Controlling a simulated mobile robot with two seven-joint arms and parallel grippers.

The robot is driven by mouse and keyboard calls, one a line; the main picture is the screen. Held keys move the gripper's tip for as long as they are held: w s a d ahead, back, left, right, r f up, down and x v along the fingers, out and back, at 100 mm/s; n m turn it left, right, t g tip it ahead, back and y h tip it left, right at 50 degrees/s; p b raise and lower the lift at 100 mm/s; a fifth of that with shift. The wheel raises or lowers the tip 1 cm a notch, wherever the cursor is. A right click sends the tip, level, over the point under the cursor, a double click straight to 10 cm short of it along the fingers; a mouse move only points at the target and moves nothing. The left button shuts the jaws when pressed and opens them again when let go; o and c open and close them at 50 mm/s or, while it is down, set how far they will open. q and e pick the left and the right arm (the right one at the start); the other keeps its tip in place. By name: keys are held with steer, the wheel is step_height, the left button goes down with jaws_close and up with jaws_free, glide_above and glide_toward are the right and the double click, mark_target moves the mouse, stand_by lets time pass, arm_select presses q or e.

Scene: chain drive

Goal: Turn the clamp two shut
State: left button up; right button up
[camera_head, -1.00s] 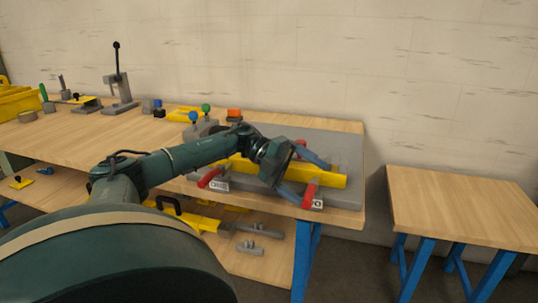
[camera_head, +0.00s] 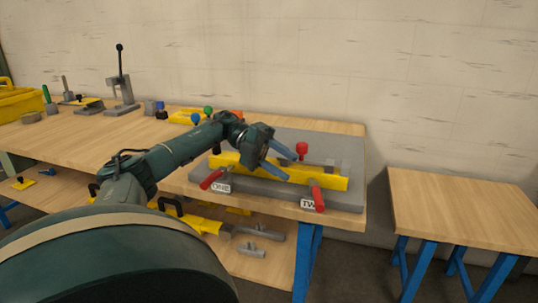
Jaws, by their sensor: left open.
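Clamp two (camera_head: 317,195) has a red handle at the front right of the grey fixture plate (camera_head: 345,150). The handle points toward the front edge and covers the right end of its label (camera_head: 307,204), leaving "TW" readable. My left gripper (camera_head: 291,168) is open and empty, with its blue fingers above the yellow bar (camera_head: 270,172), up and to the left of the handle and apart from it. Clamp one (camera_head: 211,180), also with a red handle, sits at the front left beside the label "ONE" (camera_head: 221,187). My right gripper is not in view.
A red knob (camera_head: 302,149) stands behind the yellow bar, close to the left fingers. Blue and green knobs (camera_head: 208,111) stand behind my left arm. A lever press (camera_head: 121,85) is at the back left. A bare side table (camera_head: 460,207) stands to the right.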

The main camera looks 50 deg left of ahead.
arm_select(q)
steer(key=shift+f+v, duration=0.2)
steer(key=shift+v, duration=1.85)
steer(key=shift+w+a, duration=0.1)
steer(key=shift+p, duration=0.3)
steer(key=shift+c, duration=0.3)
